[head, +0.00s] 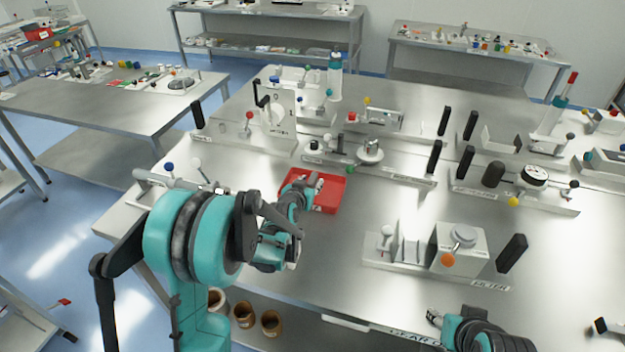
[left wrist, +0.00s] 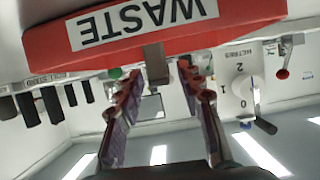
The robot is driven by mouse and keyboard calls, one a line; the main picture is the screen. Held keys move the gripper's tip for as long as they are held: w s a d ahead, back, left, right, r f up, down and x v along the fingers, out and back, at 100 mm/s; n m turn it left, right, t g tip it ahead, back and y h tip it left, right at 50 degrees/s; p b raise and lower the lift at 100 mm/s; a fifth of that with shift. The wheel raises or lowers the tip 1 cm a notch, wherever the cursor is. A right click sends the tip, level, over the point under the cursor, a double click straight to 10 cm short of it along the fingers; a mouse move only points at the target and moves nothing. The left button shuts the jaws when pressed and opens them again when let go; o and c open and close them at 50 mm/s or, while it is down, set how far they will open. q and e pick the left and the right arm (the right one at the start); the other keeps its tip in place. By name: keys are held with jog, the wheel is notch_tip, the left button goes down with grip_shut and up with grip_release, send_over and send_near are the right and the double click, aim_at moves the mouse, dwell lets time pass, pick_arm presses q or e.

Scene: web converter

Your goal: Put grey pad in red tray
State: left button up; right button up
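The red tray (head: 330,197) lies on the steel bench in the head view. In the left wrist view the tray (left wrist: 45,45) shows upside down with the word WASTE on its side. My left gripper (head: 308,184) is at the tray's left part, over it. In the left wrist view its fingers (left wrist: 160,72) are apart. A small grey-brown block (left wrist: 156,64), which looks like the grey pad, shows between the fingertips with gaps on both sides, against the tray's edge. I cannot tell if it rests on the tray. My right gripper (head: 435,316) is at the bench's front edge, its fingers too small to judge.
A fixture with a white block and orange knob (head: 447,259) stands right of the tray. A rail with a round dial part (head: 370,152) is behind the tray. Black posts (head: 434,157) stand at the right. The bench between tray and front edge is clear.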

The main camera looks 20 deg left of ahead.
pick_arm(q)
jog(key=s+d+r+g, duration=0.1)
jog(key=s+r+g, duration=0.1)
jog(key=s, duration=1)
jog(key=s+d+r+g+p, duration=0.1)
jog(key=s+r+g, duration=0.1)
jog(key=s, duration=1)
jog(key=s+d+r+g, duration=0.1)
jog(key=s+r+g, duration=0.1)
jog(key=s, duration=1)
jog(key=shift+d+r+g+p, duration=0.2)
jog(key=shift+d+g+p, duration=0.1)
jog(key=shift+d+p, duration=0.1)
